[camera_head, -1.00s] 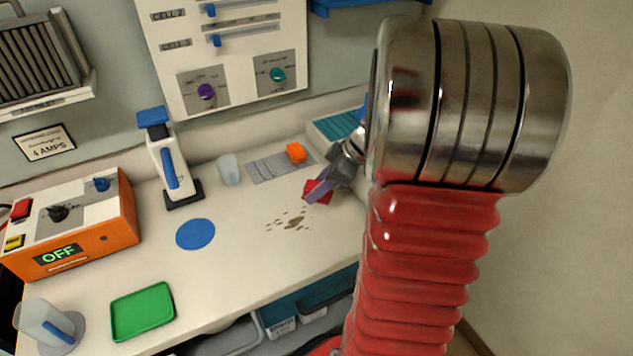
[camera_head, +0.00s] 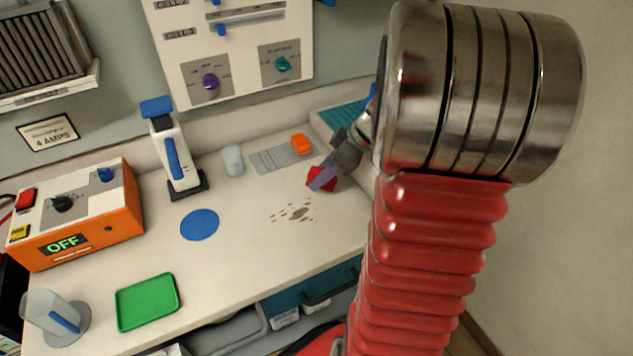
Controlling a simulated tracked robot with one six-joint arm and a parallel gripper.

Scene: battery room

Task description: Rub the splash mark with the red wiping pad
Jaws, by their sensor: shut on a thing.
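The red wiping pad (camera_head: 322,181) is at the right part of the bench, partly hidden by my gripper's finger. My gripper (camera_head: 326,176) is shut on the pad. Whether the pad touches the bench top I cannot tell. The splash mark (camera_head: 298,212) is a group of brown spots on the white bench top, just below and left of the pad in the picture and apart from it. My arm hides part of the bench's right end.
The bench (camera_head: 240,253) holds a blue disc (camera_head: 199,224), a green tray (camera_head: 147,302), an orange OFF box (camera_head: 78,215), a white-and-blue upright device (camera_head: 174,152), a cup (camera_head: 232,160), and an orange block (camera_head: 301,143) on a grey plate (camera_head: 270,160). Bare surface surrounds the splash mark.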

